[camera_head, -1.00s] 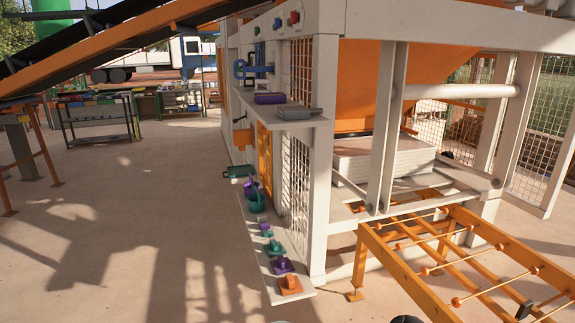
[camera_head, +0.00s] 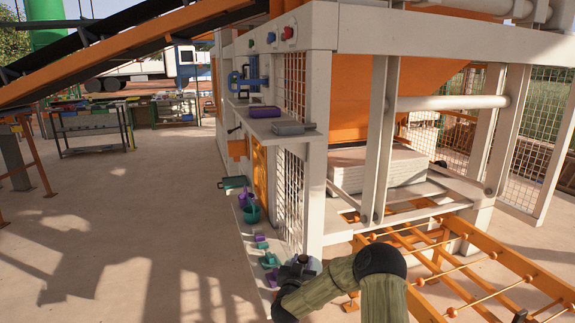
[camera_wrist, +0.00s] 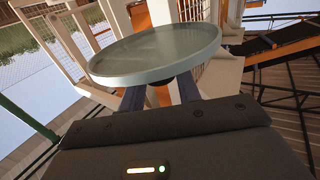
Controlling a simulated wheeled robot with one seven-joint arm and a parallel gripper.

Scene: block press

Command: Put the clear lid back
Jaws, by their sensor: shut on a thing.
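In the wrist view, a round, flat clear lid (camera_wrist: 155,52) with a pale grey-blue rim is held out in front of my gripper (camera_wrist: 160,92). The two dark fingers are shut on it from below its near edge, and the lid partly hides their tips. In the head view, my arm reaches in from the bottom right, beside the front end of the low ledge. The lid cannot be made out there. I cannot tell which container the lid belongs to.
A large white press frame (camera_head: 318,145) stands ahead. Its upper shelf holds a purple block (camera_head: 265,112) and a grey piece (camera_head: 290,128). Orange roller rails (camera_head: 490,265) lie right. Floor on the left is open.

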